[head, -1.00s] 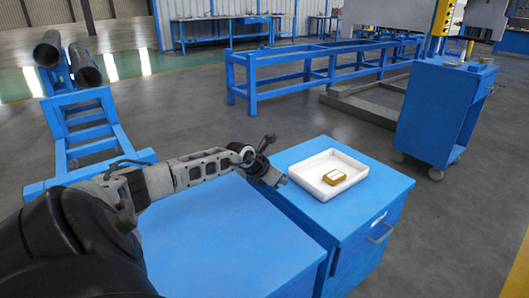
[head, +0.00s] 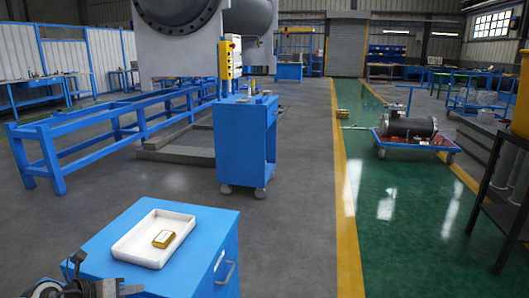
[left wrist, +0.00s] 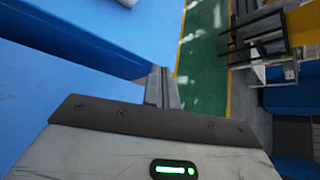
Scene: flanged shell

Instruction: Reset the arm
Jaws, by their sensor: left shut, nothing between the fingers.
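My left gripper (head: 128,289) shows at the bottom left of the head view, partly cut off by the frame edge. It is just below the white tray in the picture and apart from it. In the left wrist view its two fingers (left wrist: 162,88) are together with nothing between them, over a blue surface. Most of my left arm is out of the head view. My right arm and gripper are not in view.
A white tray (head: 125,248) with a gold box (head: 164,239) in it stands on a blue cabinet (head: 203,222). A blue wheeled cart (head: 243,140) stands beyond. A red-blue trolley (head: 432,143) is on the green lane. The grey floor right of the cabinet is clear.

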